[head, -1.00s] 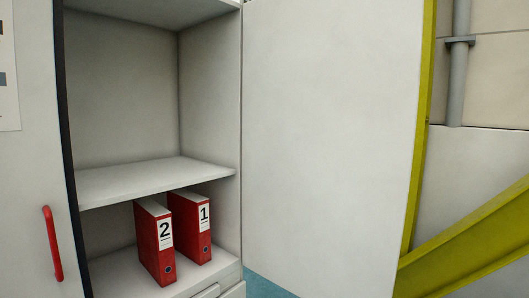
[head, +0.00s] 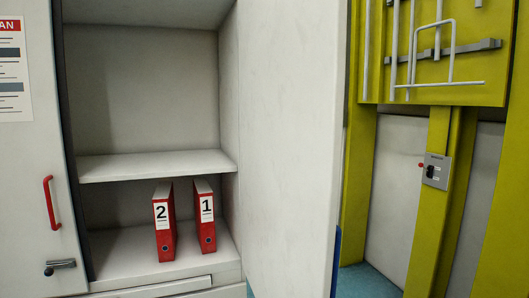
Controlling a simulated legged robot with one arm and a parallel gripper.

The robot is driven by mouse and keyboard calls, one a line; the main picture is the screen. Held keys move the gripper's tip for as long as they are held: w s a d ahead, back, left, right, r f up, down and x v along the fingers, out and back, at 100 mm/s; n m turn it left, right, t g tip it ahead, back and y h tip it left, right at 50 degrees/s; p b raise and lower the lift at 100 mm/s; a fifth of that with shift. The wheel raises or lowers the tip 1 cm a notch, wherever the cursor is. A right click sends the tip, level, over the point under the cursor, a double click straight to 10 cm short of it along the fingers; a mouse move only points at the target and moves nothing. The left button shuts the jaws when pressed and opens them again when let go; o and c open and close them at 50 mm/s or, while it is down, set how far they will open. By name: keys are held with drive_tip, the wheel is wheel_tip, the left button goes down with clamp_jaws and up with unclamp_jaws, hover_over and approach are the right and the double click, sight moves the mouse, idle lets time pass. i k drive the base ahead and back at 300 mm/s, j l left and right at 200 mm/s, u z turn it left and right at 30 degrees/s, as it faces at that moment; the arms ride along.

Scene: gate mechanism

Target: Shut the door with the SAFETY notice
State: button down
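The grey cabinet's right door (head: 290,140) stands open, seen at a steep angle from its bare inner side. Its outer face is hidden, and no SAFETY notice is visible. A narrow blue part (head: 336,262) shows at the door's free edge low down; I cannot tell what it is. The left door (head: 28,165) is shut, with a red handle (head: 51,202), a black lever (head: 60,266) and a cut-off notice (head: 13,70) whose red header ends in "AN". My gripper is not in view.
Two red binders, "2" (head: 165,240) and "1" (head: 205,230), stand inside below a shelf (head: 150,165). To the right are a yellow frame (head: 428,215) with a switch box (head: 436,171) and a yellow panel with grey bars (head: 440,80). Blue floor (head: 365,282) shows between.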

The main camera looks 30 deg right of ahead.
sight(292, 58)
drive_tip(key=i+l+u, duration=0.15)
drive_tip(key=l+u, duration=0.2)
drive_tip(key=l, duration=0.6)
drive_tip(key=l+u, duration=0.35)
drive_tip(key=l, duration=0.6)
drive_tip(key=k+j+u, duration=0.1)
drive_tip(key=k+j, duration=0.3)
drive_tip(key=k+j+u, duration=0.1)
drive_tip(key=k+j, duration=0.25)
drive_tip(key=j, duration=0.25)
